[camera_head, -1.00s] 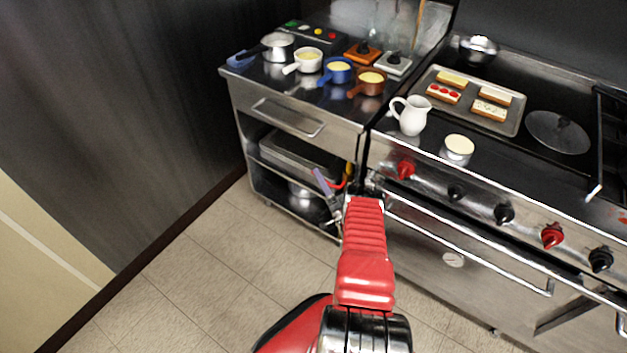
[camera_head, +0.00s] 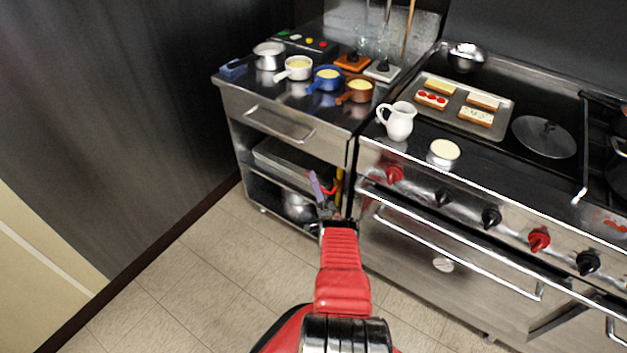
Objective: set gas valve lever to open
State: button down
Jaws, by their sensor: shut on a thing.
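A yellow gas pipe (camera_head: 340,176) stands upright in the gap between the steel counter and the range. A small red lever (camera_head: 331,188) shows beside it, low and partly covered. My red arm reaches forward from the bottom of the picture. My gripper (camera_head: 322,192) is at the lever, with a purple strip on its left side. It is shut on the red lever. The far finger and the valve body are mostly hidden, so the lever's exact angle is hard to tell.
The steel counter (camera_head: 228,90) with pots and shelves stands left of the gripper. The range (camera_head: 365,155), with knobs and an oven handle (camera_head: 440,240), stands close on the right. A white pitcher (camera_head: 399,122) is near its edge. The tiled floor (camera_head: 190,270) is clear.

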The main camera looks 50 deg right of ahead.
jog(key=shift+w+a+f, duration=0.15)
jog(key=shift+a, duration=0.05)
jog(key=c, duration=2)
grip_release()
jog(key=shift+o, duration=1)
jog(key=shift+d, duration=0.15)
